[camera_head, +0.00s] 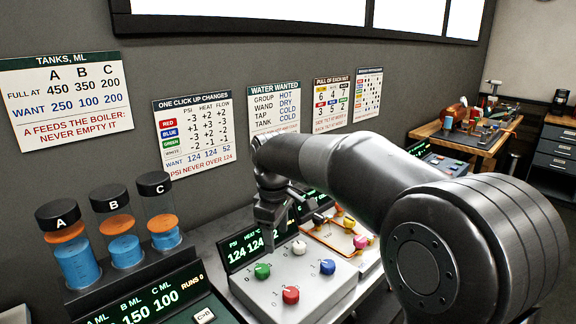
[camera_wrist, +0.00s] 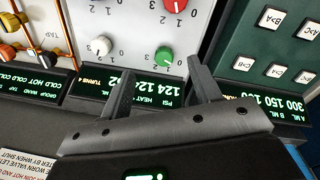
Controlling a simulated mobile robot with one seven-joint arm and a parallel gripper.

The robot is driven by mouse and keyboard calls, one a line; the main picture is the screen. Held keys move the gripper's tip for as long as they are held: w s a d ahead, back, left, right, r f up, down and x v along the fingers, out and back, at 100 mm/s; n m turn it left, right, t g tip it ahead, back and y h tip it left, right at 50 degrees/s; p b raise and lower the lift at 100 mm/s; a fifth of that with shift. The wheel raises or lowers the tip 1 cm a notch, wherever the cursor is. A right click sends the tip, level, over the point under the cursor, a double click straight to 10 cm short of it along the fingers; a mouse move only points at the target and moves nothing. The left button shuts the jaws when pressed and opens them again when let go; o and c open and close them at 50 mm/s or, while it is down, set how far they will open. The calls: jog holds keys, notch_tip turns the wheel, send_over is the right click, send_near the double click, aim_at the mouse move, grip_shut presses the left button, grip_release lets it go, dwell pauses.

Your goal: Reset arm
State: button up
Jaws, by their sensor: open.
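My gripper (camera_head: 268,212) hangs at the end of my arm, in front of the wall and above the panel with colored knobs (camera_head: 345,295). In the wrist view, its two fingers (camera_wrist: 160,80) are spread apart with nothing between them. The green knob (camera_wrist: 165,57) shows beyond the gap, apart from the fingers. The white knob (camera_wrist: 100,45) and the red knob (camera_wrist: 175,4) are near it, and the blue knob (camera_head: 328,267) shows in the head view. The panel's display (camera_head: 245,246) reads PSI 124 and heat 124; my gripper partly hides its flow figure.
Three tanks A (camera_head: 72,250), B (camera_head: 120,235) and C (camera_head: 162,220) stand at left by a display with buttons (camera_head: 150,308). A second panel (camera_head: 340,238) with yellow and pink knobs lies beyond, partly behind my arm. Charts (camera_head: 195,132) hang on the wall. A wooden workbench (camera_head: 480,140) is far right.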

jog(key=s+d+r+m+t, duration=0.25)
jog(key=s+d+m, duration=0.45)
jog(key=s+d, duration=0.5)
jog(key=s+d+f+m+t, duration=0.1)
jog(key=s+d+f+m, duration=0.1)
jog(key=s, duration=0.5)
jog(key=s+d+f+m+t, duration=0.1)
jog(key=s+d+m, duration=0.3)
jog(key=s+d, duration=0.1)
jog(key=shift+s+d+f+m, duration=0.2)
jog(key=shift+s+f+m, duration=0.2)
jog(key=shift+s, duration=0.5)
